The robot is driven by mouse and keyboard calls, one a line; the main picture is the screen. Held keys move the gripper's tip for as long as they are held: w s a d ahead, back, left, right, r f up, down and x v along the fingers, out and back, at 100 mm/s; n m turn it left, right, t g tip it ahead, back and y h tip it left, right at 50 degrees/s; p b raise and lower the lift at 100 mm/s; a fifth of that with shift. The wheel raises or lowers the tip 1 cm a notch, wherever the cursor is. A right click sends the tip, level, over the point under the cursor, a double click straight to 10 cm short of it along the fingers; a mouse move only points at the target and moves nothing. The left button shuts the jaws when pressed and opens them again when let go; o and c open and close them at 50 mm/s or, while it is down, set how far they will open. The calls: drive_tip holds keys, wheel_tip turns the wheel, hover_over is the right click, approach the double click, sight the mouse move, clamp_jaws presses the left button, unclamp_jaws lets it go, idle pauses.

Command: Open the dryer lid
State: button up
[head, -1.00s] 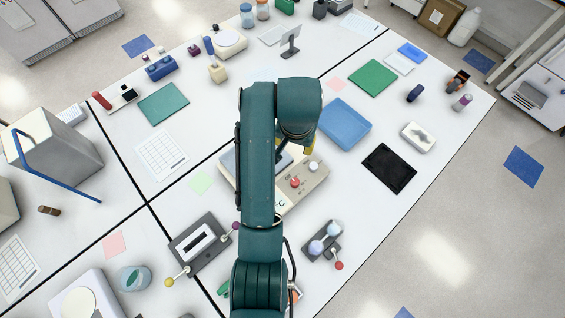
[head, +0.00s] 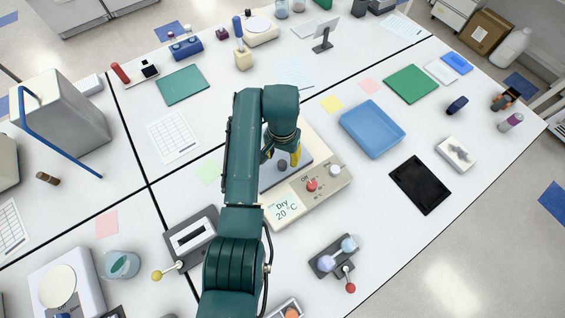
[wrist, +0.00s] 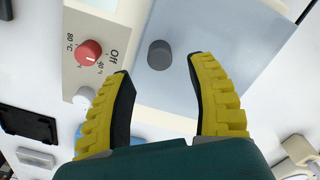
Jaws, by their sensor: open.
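The dryer (head: 330,177) is a beige box with a red knob, a white knob and a display reading "Dry 20 °C". Its lid (head: 296,160) is a grey-blue panel, lying closed, partly hidden by my arm in the head view. In the wrist view the lid (wrist: 215,45) fills the upper middle, with a dark round handle knob (wrist: 160,54) on it. My gripper (wrist: 158,72) is open, its yellow-backed fingers on either side of the knob in the picture. I cannot tell how high above the knob they are. The red dial (wrist: 89,52) is left of the fingers.
Bare table lies between the dryer and tablet.

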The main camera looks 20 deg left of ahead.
sight(282, 163)
wheel_tip(282, 163, down, 5)
drive_tip(key=shift+f, duration=0.2)
clamp_jaws()
